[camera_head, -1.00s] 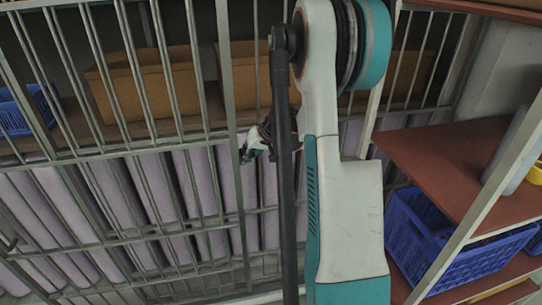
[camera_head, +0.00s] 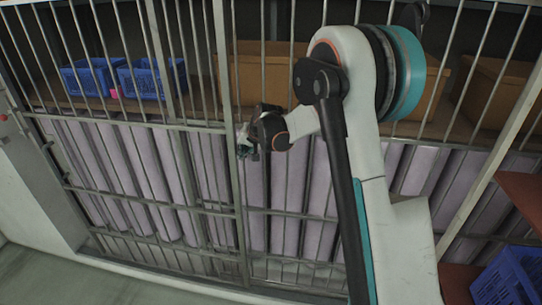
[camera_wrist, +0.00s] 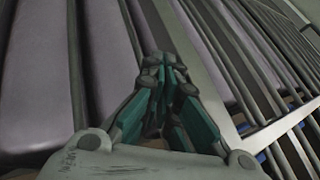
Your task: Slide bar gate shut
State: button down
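The bar gate (camera_head: 185,208) is a grey metal frame of upright bars and cross rails on the left and middle of the head view. Its upright edge post (camera_head: 225,65) stands near the picture's middle. My gripper (camera_head: 243,142) is just right of this post, very close to it; contact cannot be made out. In the wrist view, my gripper's fingers (camera_wrist: 167,72) come together at the tips, with nothing visible between them. Grey bars (camera_wrist: 76,65) pass behind and beside the fingers. The gate's left end lies near a pale pillar (camera_head: 35,185).
Behind the bars are blue crates (camera_head: 90,77), brown boxes (camera_head: 262,75) and pale purple rolls (camera_head: 255,195). A blue basket (camera_head: 515,278) and red-brown shelf stand at the right. Open floor (camera_head: 60,280) shows at lower left.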

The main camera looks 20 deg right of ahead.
jog(key=w+a, duration=1.1)
jog(key=a, duration=0.5)
jog(key=shift+a, duration=0.25)
jog(key=shift+r, duration=0.15)
